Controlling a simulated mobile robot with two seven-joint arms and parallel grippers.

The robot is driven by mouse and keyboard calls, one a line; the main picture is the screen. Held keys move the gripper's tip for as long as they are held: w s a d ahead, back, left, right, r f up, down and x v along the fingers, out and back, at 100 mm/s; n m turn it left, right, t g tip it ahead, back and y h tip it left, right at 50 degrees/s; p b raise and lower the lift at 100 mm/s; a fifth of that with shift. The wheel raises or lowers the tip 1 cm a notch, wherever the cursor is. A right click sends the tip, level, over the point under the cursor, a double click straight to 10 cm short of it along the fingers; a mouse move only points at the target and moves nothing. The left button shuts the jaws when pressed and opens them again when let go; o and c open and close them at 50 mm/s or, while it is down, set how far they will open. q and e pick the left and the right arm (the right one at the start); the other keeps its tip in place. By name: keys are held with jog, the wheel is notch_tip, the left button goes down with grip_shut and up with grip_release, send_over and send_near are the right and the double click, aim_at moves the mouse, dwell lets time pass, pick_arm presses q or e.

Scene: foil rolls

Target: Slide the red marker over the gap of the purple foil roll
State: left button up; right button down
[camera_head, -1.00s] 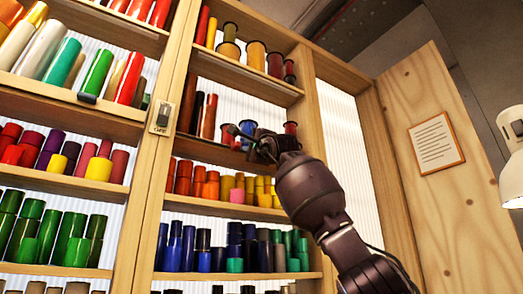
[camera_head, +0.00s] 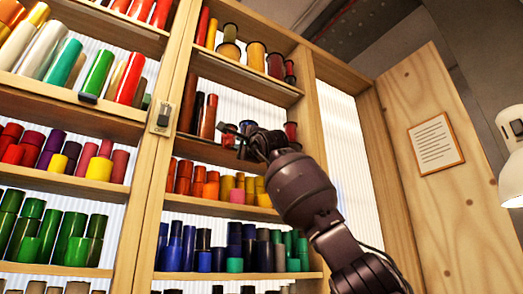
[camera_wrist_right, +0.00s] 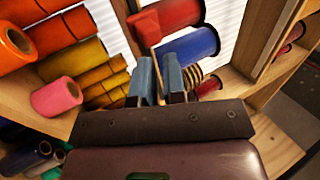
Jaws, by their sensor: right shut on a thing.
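My right gripper (camera_head: 232,131) reaches up to the middle shelf of the right cabinet bay, in front of a blue roll (camera_head: 248,126) and beside a red roll (camera_head: 290,130). In the right wrist view its two blue-grey fingers (camera_wrist_right: 160,80) are close together on a small thing, with a thin tan strip showing between them. I cannot tell whether this is the red marker. A red spool (camera_wrist_right: 167,25) and a blue spool (camera_wrist_right: 190,48) lie just beyond the fingers. A purple roll (camera_head: 50,150) stands on the left bay's shelf. I cannot make out its gap. My left gripper is not in view.
Wooden shelves full of coloured rolls surround the hand; orange and yellow rolls (camera_wrist_right: 75,60) and a pink roll (camera_wrist_right: 57,96) are close by. A wooden post (camera_head: 150,165) divides the bays. A wooden panel with a notice (camera_head: 436,143) and a lamp (camera_head: 512,130) stand at right.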

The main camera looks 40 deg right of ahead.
jog(key=shift+w+a+r, duration=0.15)
jog(key=shift+a, duration=1.2)
